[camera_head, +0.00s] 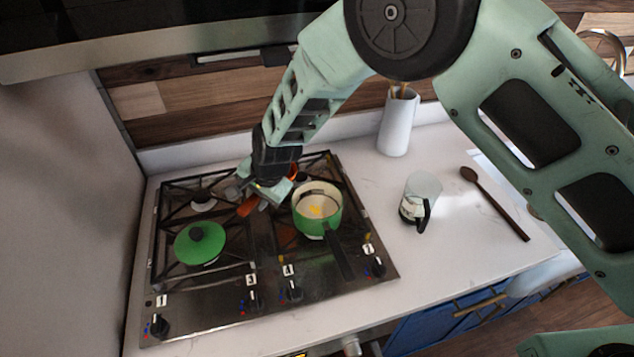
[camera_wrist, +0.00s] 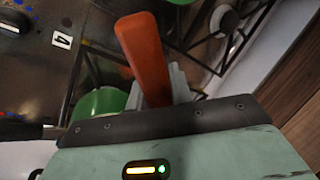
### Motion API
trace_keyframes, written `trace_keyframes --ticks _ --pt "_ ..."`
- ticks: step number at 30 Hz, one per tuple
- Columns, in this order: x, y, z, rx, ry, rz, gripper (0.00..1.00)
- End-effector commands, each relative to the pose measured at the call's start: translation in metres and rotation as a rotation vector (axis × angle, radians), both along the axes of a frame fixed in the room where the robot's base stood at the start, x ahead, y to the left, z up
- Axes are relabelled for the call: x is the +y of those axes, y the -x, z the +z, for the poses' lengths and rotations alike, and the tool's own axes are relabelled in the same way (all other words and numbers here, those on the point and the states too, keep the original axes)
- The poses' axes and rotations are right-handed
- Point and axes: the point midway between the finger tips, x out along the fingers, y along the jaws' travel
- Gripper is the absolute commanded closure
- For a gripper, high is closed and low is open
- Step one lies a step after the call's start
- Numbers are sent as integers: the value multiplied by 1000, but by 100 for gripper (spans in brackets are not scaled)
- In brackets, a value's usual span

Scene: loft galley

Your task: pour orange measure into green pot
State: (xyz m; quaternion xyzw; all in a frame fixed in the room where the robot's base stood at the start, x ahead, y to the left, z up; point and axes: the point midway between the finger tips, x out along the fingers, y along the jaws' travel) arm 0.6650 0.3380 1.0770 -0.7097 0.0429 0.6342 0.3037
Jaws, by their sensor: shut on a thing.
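The orange measure shows in the head view as an orange handle (camera_head: 247,206) sticking out at the lower left of my gripper (camera_head: 268,193), with a bit of orange on the far side. My gripper is shut on the measure, just left of and above the green pot. In the wrist view the orange handle (camera_wrist: 143,52) rises from between the fingers (camera_wrist: 158,95); its cup is hidden. The green pot (camera_head: 309,228) stands upright on the right side of the hob, pale inside with a small yellow-orange patch. Part of the pot (camera_wrist: 98,103) also shows in the wrist view.
A green lid (camera_head: 199,244) lies at the hob's (camera_head: 215,297) front left. The pot's dark handle (camera_head: 338,256) points toward the front. Right of the hob stand a glass jug (camera_head: 424,187) and a white vase (camera_head: 398,128); a wooden spoon (camera_head: 496,203) lies farther right.

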Motion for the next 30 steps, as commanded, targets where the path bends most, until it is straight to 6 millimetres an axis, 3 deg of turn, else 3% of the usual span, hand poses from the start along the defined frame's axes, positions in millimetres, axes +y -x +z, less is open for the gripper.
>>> trace_keyframes --ticks 14,30 --pt "19 -9 -18 119 203 3 100" --pt "27 -13 -22 193 329 0 100"
